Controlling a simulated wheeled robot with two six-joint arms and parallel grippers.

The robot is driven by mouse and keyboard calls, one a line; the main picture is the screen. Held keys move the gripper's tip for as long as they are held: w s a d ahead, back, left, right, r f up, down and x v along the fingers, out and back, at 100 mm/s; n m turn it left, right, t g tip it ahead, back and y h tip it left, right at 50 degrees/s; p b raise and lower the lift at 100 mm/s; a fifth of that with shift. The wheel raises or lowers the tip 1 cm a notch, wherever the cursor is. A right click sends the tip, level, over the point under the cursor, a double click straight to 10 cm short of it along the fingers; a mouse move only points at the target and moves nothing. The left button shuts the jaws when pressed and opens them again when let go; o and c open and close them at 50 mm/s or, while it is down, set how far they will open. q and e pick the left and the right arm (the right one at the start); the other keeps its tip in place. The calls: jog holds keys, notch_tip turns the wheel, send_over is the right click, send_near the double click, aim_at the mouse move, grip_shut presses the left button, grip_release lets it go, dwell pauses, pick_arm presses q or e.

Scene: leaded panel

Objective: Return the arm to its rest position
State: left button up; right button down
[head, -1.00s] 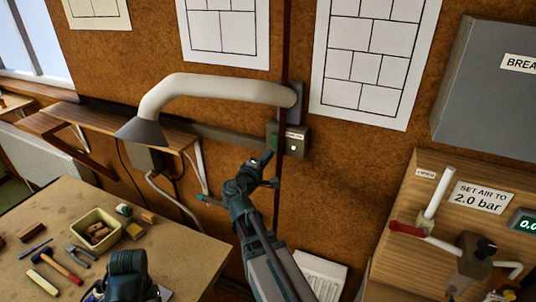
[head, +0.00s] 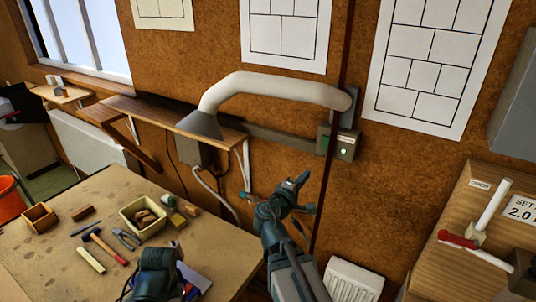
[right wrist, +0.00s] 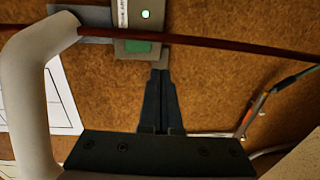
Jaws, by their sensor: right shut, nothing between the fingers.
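My right gripper (head: 302,180) is in front of the brown wall, below and left of a grey switch box (head: 346,142). In the right wrist view its two dark fingers (right wrist: 160,72) are together with nothing between them. The tips look apart from the box. A dark part of my own body (head: 157,272) shows at the bottom, over the bench.
A white extraction duct (head: 270,88) with a grey hood (head: 200,124) hangs left of the box. A dark red pipe (head: 333,160) runs down the wall. The workbench (head: 60,250) holds tools and a yellow tub (head: 128,222). A wooden air panel (head: 450,240) stands right.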

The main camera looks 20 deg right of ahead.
jog(key=s+a+f+m+g+y+b, duration=0.25)
jog(key=a+f+b, duration=0.35)
jog(key=f, duration=0.5)
jog(key=s+a+f+m+g+y+b, duration=0.1)
jog(key=a+f+g+y+b, duration=0.15)
jog(key=a+f, duration=0.7)
jog(key=s+a+f+g+y+b, duration=0.2)
jog(key=s+a+f+y+b, duration=0.2)
jog(key=s+a+f, duration=0.2)
jog(key=s+a+f+g+y+b, duration=0.2)
jog(key=s+a+f, duration=0.3)
jog(key=a+f, duration=0.4)
jog(key=a+y+b, duration=0.1)
jog(key=a, duration=0.3)
jog(key=shift+s+f+g+y+b, duration=0.35)
jog(key=shift+f+g+y, duration=0.05)
jog(key=shift+a+n, duration=0.1)
jog(key=shift+n, duration=0.15)
